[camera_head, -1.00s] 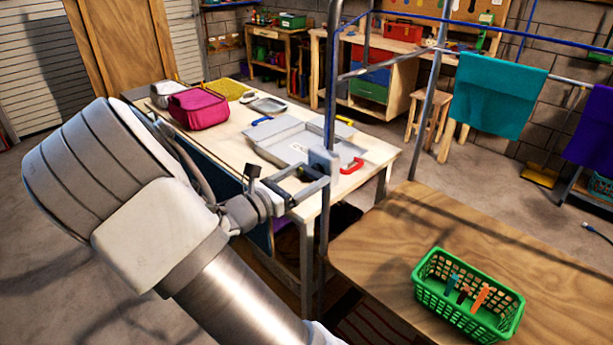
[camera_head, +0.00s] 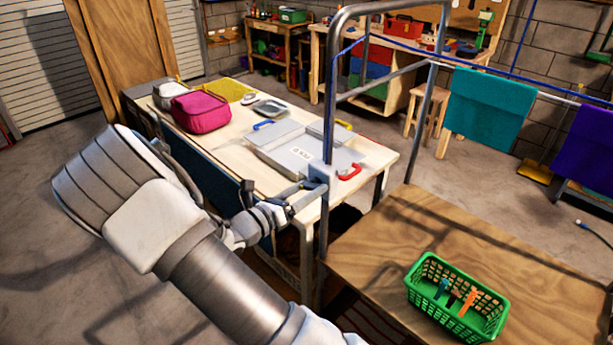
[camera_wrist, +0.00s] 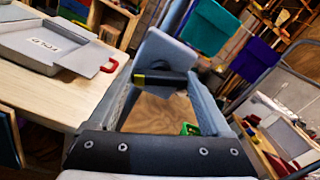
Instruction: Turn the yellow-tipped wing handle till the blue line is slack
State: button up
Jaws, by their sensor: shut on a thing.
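The wing handle (camera_wrist: 165,79) is a dark bar with a yellow tip at its left end in the wrist view. It spans the space between my two fingers, in front of a grey plate (camera_wrist: 165,50). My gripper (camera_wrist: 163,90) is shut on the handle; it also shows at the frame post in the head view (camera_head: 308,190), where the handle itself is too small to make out. The blue line (camera_head: 460,65) runs up the post, over the grey frame (camera_head: 385,82) and off to the right. It looks nearly straight there.
A teal towel (camera_head: 490,112) and a purple towel (camera_head: 585,145) hang at right. A green basket (camera_head: 415,285) with pegs stands on the near wooden table (camera_head: 385,255). A light workbench (camera_head: 225,160) behind my gripper holds a grey case (camera_head: 290,150) and a magenta bag (camera_head: 201,111).

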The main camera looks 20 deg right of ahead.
jog(key=n+p, duration=0.6)
jog(key=shift+r+n+p, duration=0.2)
jog(key=shift+n+p, duration=0.1)
jog(key=shift+p, duration=0.1)
jog(key=n+p, duration=0.4)
jog(key=n, duration=0.2)
jog(key=shift+f, duration=0.1)
jog(key=n+p, duration=0.1)
jog(key=n, duration=0.5)
jog(key=shift+f+n, duration=0.15)
jog(key=shift+n, duration=0.15)
jog(key=n, duration=0.6)
jog(key=o, duration=1.2)
jog(key=shift+c, duration=0.2)
jog(key=shift+a, duration=0.1)
jog(key=b+v, duration=0.3)
jog(key=v, duration=1.4)
jog(key=shift+a+b, duration=0.15)
jog(key=shift+b, duration=0.25)
